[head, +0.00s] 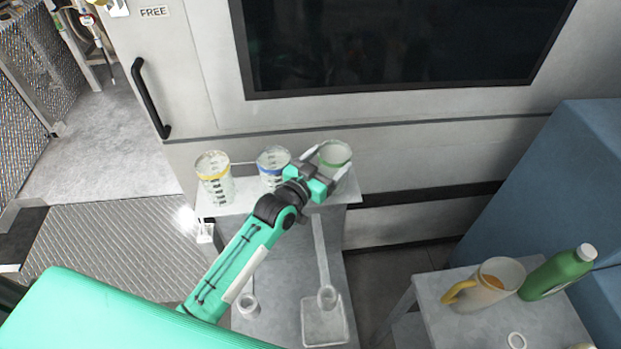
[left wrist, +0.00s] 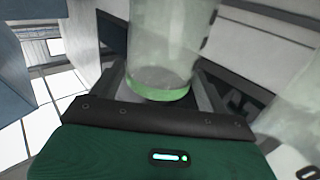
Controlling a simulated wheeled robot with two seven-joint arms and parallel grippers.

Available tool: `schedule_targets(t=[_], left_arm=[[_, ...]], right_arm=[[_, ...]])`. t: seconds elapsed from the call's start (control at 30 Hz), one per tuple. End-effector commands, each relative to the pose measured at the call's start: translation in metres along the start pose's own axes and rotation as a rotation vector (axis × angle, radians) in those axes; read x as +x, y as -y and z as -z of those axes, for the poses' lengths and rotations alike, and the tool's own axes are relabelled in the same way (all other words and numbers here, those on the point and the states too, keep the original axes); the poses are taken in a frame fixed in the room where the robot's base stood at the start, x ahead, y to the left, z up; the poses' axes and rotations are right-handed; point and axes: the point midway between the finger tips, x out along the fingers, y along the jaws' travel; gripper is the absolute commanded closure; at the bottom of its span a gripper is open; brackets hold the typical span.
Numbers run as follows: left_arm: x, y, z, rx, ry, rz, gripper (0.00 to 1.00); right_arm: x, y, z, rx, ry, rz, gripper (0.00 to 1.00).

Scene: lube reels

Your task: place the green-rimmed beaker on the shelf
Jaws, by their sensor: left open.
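The green-rimmed beaker (head: 335,149) stands upright on the light shelf top (head: 238,201), at the right end of a row of beakers. It is clear, and my gripper hides its lower part in the head view. My left gripper (head: 333,157) is open, with one finger on each side of this beaker. In the left wrist view the beaker (left wrist: 165,42) fills the space ahead of the palm, with its green band near the gripper. I cannot tell whether the fingers touch it. My right gripper is not in view.
A blue-rimmed beaker (head: 272,163) stands close left of the green one, and a yellow-rimmed beaker (head: 214,175) farther left. A side table at right holds a pitcher (head: 490,285) and a green bottle (head: 560,274). A clear square container (head: 324,321) sits below my arm.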

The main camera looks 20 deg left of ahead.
Motion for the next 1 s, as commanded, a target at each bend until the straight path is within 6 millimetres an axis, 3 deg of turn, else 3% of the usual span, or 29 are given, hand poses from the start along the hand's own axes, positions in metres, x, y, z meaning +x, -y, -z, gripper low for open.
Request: schedule_targets(t=[0.2,0.43,0.6,1.0], left_arm=[[-0.048,0.0,-0.005,0.001,0.002,0.0,0.22],[-0.081,0.0,-0.002,0.002,0.0,0.0,0.22],[-0.09,0.0,-0.001,0.001,0.0,-0.001,0.22],[-0.091,0.0,0.0,0.001,0.0,-0.001,0.22]], right_arm=[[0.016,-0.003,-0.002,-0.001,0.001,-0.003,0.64],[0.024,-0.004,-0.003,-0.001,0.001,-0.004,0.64],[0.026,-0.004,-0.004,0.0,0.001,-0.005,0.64],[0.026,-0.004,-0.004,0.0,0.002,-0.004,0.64]])
